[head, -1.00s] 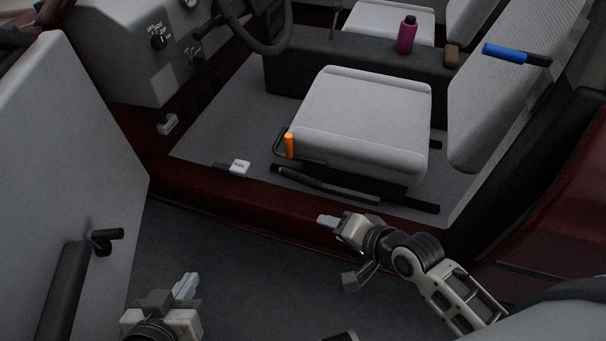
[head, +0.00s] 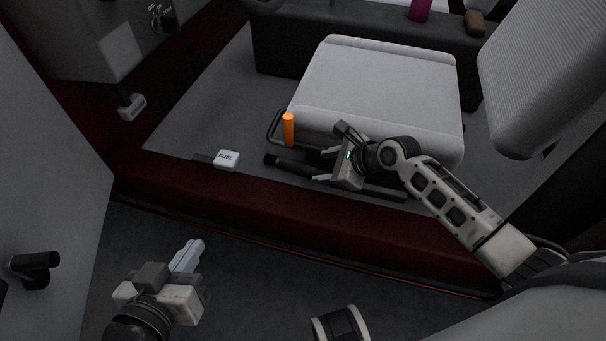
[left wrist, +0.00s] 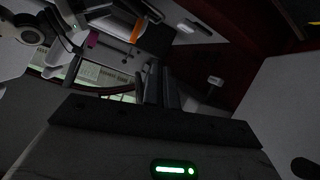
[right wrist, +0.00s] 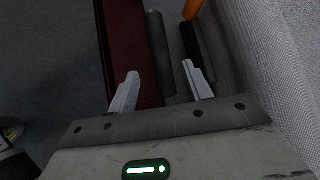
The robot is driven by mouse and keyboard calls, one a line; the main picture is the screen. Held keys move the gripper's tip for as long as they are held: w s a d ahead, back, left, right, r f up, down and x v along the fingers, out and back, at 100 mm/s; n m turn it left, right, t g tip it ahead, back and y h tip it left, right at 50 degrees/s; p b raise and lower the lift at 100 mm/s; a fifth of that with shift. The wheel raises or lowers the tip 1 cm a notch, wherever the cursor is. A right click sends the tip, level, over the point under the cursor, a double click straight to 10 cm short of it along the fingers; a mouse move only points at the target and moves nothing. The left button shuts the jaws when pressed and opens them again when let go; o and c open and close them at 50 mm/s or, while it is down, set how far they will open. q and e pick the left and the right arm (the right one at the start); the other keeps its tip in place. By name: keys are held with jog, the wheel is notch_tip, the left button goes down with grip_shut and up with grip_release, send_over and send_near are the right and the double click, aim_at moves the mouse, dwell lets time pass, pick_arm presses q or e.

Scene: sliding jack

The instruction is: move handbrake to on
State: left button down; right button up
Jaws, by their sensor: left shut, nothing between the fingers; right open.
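A dark lever with a rounded grip (head: 288,164), which looks like the handbrake, lies low beside the seat, just inside the red door sill. It also shows as a grey-black bar (right wrist: 158,45) in the right wrist view, beyond and between the spread fingertips. My right gripper (head: 324,166) is open and empty, over the lever's rear part in the head view; contact cannot be told. No on/off marking shows near the lever. My left gripper (head: 190,252) is shut and empty outside the sill, far from the lever.
An orange handle (head: 288,129) stands at the seat's front corner, close to the lever. The seat cushion (head: 375,85) is right behind my right gripper. A white FUEL lever (head: 227,159) lies left on the floor. The red sill (head: 250,212) runs below. The open door (head: 50,170) is left.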

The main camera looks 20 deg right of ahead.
aim_at(308, 170)
jog(key=b+x, duration=0.3)
jog(key=x, duration=0.4)
jog(key=shift+f, duration=0.1)
pick_arm(q)
jog(key=shift+w+d+r+n+t+h+b, duration=0.1)
jog(key=shift+d+r+n+t+h+b, duration=0.2)
jog(key=shift+r+t+h, duration=0.2)
jog(key=shift+w+d+r+n+t+h+b, duration=0.1)
jog(key=shift+d+r+t+h+b, duration=0.05)
jog(key=shift+d+r+t+h, duration=0.35)
pick_arm(e)
jog(key=shift+x, duration=0.8)
pick_arm(q)
jog(key=shift+a+r, duration=0.1)
